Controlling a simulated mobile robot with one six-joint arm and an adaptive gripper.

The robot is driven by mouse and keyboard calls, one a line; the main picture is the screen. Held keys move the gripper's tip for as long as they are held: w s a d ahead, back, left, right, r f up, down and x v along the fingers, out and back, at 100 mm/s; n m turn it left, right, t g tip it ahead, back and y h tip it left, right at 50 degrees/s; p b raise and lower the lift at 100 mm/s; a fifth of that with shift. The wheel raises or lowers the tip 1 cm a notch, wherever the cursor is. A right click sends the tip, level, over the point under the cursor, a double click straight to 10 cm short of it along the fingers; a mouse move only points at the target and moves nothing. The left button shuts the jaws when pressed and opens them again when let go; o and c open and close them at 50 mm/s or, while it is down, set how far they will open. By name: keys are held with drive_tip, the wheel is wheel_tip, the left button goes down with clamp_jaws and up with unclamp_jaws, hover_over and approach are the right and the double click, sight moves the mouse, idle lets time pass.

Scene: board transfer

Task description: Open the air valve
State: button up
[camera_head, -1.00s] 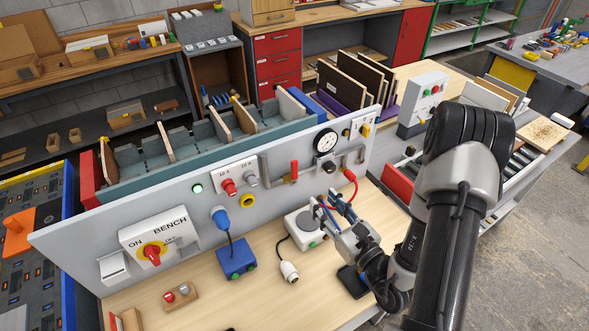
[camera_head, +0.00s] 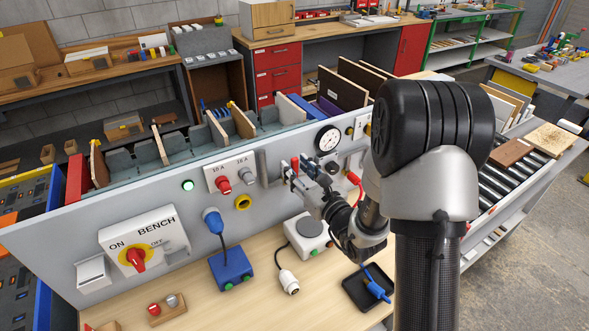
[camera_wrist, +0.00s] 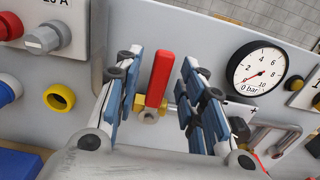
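The air valve has a red lever (camera_wrist: 158,79) on a brass body (camera_wrist: 149,116), mounted on the grey upright panel. In the wrist view the lever stands nearly upright between my fingers, with a gap visible on both sides. My gripper (camera_wrist: 160,82) is open, its blue-padded fingers on either side of the lever. In the head view my gripper (camera_head: 298,174) is at the panel and hides most of the valve. The pressure gauge (camera_wrist: 261,68) to the right of the lever reads about 0 bar; it also shows in the head view (camera_head: 327,139).
Left of the valve are a red knob (camera_head: 223,184), a grey knob (camera_head: 246,176) and a yellow ring socket (camera_head: 243,202). The BENCH switch (camera_head: 136,257) is further left. A blue box (camera_head: 231,268) and a black tray (camera_head: 356,295) sit on the bench below.

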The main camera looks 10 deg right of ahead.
drive_tip(key=shift+x, duration=0.9)
drive_tip(key=shift+c, duration=0.2)
clamp_jaws()
